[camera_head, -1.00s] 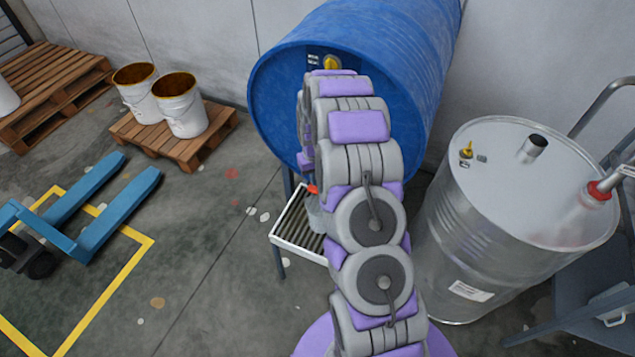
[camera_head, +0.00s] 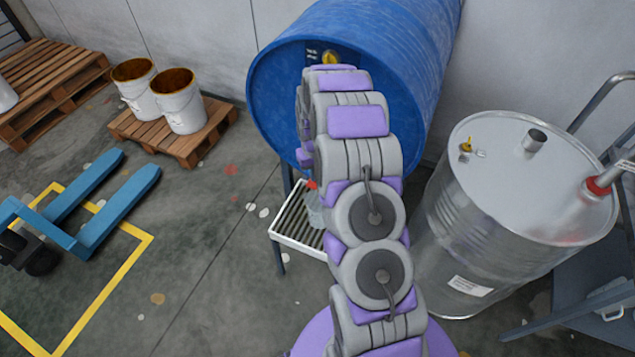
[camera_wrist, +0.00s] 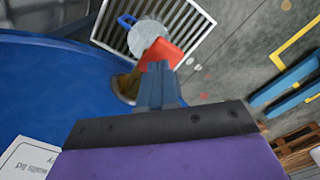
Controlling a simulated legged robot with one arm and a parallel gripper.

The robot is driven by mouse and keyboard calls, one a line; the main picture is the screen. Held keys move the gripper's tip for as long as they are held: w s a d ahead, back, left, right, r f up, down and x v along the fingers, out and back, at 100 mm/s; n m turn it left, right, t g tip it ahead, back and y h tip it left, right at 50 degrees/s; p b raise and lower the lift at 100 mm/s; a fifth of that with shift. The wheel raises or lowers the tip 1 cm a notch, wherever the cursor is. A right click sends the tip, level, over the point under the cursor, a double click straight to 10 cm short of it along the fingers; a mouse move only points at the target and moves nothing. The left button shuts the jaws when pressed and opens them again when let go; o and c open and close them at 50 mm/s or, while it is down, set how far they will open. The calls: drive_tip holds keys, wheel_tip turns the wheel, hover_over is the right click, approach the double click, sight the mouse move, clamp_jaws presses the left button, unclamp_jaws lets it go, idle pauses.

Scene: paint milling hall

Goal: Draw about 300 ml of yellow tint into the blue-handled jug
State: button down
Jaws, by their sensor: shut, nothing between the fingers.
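A blue drum (camera_head: 290,100) lies on its side on a stand; it also fills the left of the wrist view (camera_wrist: 50,90). A brass-coloured tap (camera_wrist: 127,86) shows at its face, with a red lever (camera_wrist: 160,56) beside my fingertips. The jug (camera_wrist: 147,36), with a blue handle (camera_wrist: 126,20), stands on a slatted tray (camera_wrist: 187,14) below the tap. In the head view only part of the jug (camera_head: 315,207) shows beside my arm. Its fill level is unclear. My gripper (camera_wrist: 155,70) is shut and empty, its tips at or very near the lever; contact is unclear.
A silver drum (camera_head: 470,230) stands close on the right. Two white buckets (camera_head: 183,110) sit on a pallet (camera_head: 205,143) at left. A blue pallet truck (camera_head: 118,205) stands on the left floor. A wall is behind the blue drum.

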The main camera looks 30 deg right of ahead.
drive_tip(key=shift+f, duration=0.1)
drive_tip(key=shift+f, duration=1.9)
drive_tip(key=shift+r, duration=0.1)
idle(2.4)
wheel_tip(320, 180, up, 7)
drive_tip(key=shift+f+p, duration=0.15)
drive_tip(key=shift+p, duration=0.9)
